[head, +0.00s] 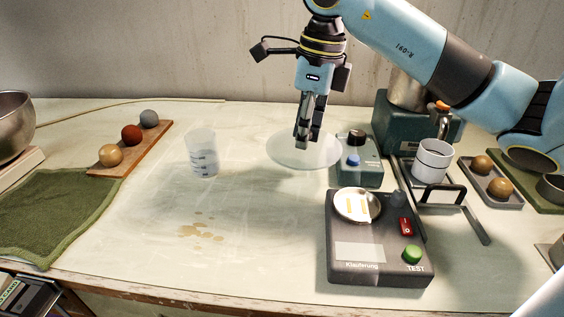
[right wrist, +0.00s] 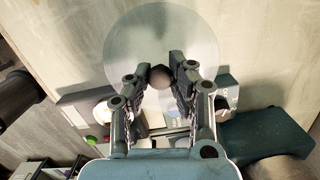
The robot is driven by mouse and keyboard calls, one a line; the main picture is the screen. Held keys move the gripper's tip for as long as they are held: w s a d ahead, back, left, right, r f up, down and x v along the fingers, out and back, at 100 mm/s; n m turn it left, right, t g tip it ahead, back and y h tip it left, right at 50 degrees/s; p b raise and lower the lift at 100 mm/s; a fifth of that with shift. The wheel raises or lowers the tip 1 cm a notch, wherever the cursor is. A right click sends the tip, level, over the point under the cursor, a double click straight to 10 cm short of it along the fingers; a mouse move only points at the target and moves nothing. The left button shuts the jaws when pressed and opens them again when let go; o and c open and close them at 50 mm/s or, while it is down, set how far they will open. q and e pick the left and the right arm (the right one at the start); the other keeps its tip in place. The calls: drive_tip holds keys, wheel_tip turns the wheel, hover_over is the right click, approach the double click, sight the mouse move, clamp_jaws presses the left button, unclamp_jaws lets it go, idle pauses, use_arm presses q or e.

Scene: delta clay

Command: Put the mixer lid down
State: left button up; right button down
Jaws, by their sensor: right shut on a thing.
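The mixer lid (head: 287,153) is a clear round disc in the head view, over the back middle of the table. My right gripper (head: 307,140) points down at it from above and is shut on its knob. In the right wrist view the lid (right wrist: 125,50) spreads beyond the fingers, and the dark round knob (right wrist: 160,77) sits between the fingertips of the gripper (right wrist: 162,80). I cannot tell whether the lid touches the table. My left gripper is not in view.
A clear measuring beaker (head: 201,153) stands left of the lid. A small teal box (head: 358,172) is close on its right, and a dark test device (head: 376,268) stands in front. A wooden board (head: 130,150) with several balls lies left. Front-middle table is free, with brown spots.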

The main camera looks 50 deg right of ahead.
sight(281, 144)
drive_tip(key=w+a+f, duration=0.2)
drive_tip(key=shift+w+a+f, duration=0.1)
drive_tip(key=shift+w+a, duration=0.05)
drive_tip(key=shift+w, duration=0.25)
drive_tip(key=shift+w+a+f, duration=0.1)
drive_tip(key=shift+w, duration=0.05)
wheel_tip(281, 144, down, 4)
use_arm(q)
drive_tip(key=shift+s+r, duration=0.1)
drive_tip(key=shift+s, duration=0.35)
use_arm(e)
drive_tip(key=shift+f, duration=0.2)
drive_tip(key=c, duration=1.2)
unclamp_jaws()
drive_tip(key=shift+r, duration=0.1)
